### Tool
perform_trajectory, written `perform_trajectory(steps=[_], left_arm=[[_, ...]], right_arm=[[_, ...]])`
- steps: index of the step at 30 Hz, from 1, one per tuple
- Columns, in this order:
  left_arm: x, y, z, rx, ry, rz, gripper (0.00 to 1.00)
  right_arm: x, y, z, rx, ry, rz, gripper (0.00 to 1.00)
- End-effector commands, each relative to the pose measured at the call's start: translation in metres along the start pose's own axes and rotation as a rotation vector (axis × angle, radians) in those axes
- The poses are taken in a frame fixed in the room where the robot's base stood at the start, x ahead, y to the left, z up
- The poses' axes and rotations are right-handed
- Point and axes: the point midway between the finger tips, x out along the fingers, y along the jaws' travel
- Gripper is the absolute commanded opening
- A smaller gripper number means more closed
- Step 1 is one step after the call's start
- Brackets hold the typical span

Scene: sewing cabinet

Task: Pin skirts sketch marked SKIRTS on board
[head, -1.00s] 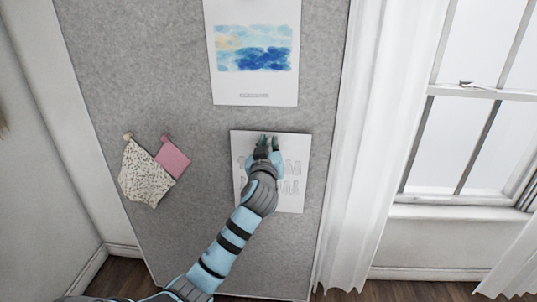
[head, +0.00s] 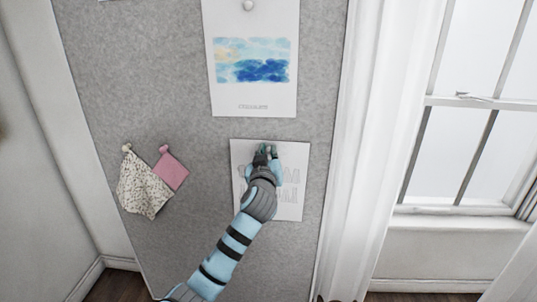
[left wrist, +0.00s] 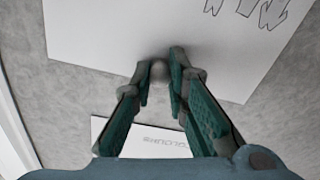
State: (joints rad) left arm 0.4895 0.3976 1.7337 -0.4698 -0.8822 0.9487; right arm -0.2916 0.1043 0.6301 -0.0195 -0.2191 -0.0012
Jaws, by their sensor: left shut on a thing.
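The white sketch sheet (head: 291,205) lies against the grey board, low and right of centre, with grey outline drawings on it. I cannot read a SKIRTS mark. My left gripper (head: 265,149) is at the sheet's upper middle, its arm covering part of the drawing. In the left wrist view the sheet (left wrist: 95,30) fills the upper part. The left gripper (left wrist: 160,62) is shut there on a small round grey pin (left wrist: 158,71) near the sheet's edge. The pin's point is hidden, so I cannot tell how deep it sits. My right gripper is not in view.
The grey board (head: 200,120) also holds a pinned blue watercolour print (head: 228,97) above the sketch. A speckled fabric swatch (head: 140,187) and a pink one (head: 172,169) hang at left. A white curtain (head: 375,150) and window are at right.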

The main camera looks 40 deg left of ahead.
Motion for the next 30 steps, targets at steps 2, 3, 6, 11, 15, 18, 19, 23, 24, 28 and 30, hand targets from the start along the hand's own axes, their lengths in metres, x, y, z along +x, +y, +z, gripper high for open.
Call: perform_trajectory(steps=[2,3,6,11,15,18,19,23,24,28,30], left_arm=[[0.001,0.000,0.000,0.000,0.001,0.000,0.00],[0.002,0.000,0.000,0.000,0.001,0.000,0.00],[0.002,0.000,0.000,0.000,0.001,0.001,0.00],[0.002,0.000,0.000,0.000,0.001,0.001,0.27],[0.002,0.000,0.000,0.000,0.001,0.000,0.38],[0.002,0.000,0.000,0.000,0.001,0.000,0.38],[0.002,0.000,0.000,0.000,0.001,0.000,0.38],[-0.001,0.000,0.000,0.000,0.000,0.001,0.38],[-0.005,0.001,0.000,0.000,0.001,0.002,0.38],[-0.031,0.001,0.001,0.000,0.000,0.003,0.38],[-0.052,0.000,0.001,-0.002,0.000,0.003,0.38]], right_arm=[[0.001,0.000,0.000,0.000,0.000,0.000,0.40],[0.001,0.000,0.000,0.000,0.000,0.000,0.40],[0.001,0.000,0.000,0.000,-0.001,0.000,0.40],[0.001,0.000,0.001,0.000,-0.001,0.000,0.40],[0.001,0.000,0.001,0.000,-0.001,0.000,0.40],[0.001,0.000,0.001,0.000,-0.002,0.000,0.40],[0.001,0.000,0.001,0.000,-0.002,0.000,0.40],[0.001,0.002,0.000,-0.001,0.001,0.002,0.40],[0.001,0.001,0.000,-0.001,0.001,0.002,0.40],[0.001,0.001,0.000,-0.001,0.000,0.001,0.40],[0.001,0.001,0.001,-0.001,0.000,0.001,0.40]])
